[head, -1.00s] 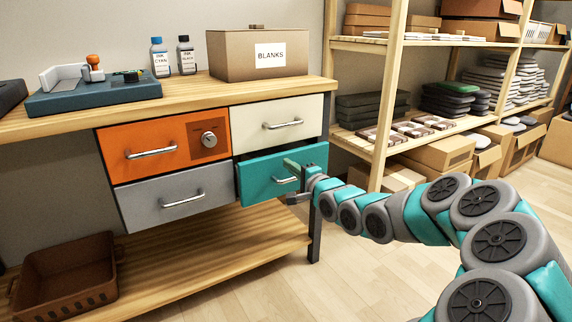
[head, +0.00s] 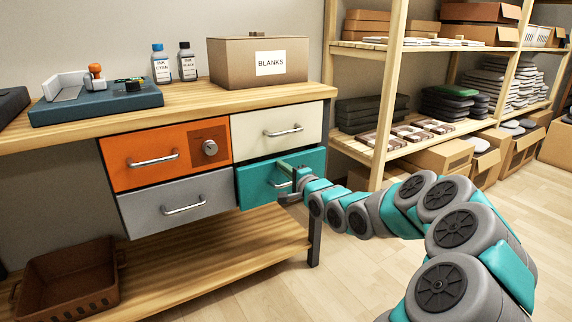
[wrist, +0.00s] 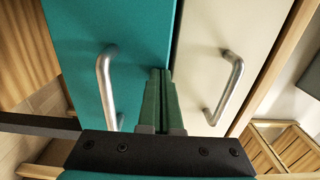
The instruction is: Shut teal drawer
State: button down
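The teal drawer (head: 252,187) is the lower right drawer of the bench. Its front looks nearly level with its neighbours; I cannot tell whether a slight gap is left. Its metal handle (wrist: 104,90) is outside my fingers. My gripper (head: 284,165) is at the drawer front, near its upper edge and above the handle. In the wrist view the green fingers (wrist: 160,75) are together with nothing between them, pointing at the teal front beside the seam with the cream drawer (wrist: 212,70). Contact with the front looks likely, but the tips hide it.
An orange drawer (head: 130,149) with a lock and a grey drawer (head: 150,203) are on the left. A carton marked BLANKS (head: 230,64) stands on the bench top (head: 200,104). A wooden shelf (head: 393,95) stands right; the floor (head: 360,262) in front is open.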

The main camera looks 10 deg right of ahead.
jog(key=shift+p+x, duration=1.55)
jog(key=shift+p, duration=0.3)
jog(key=shift+d+r, duration=0.15)
jog(key=shift+r, duration=0.1)
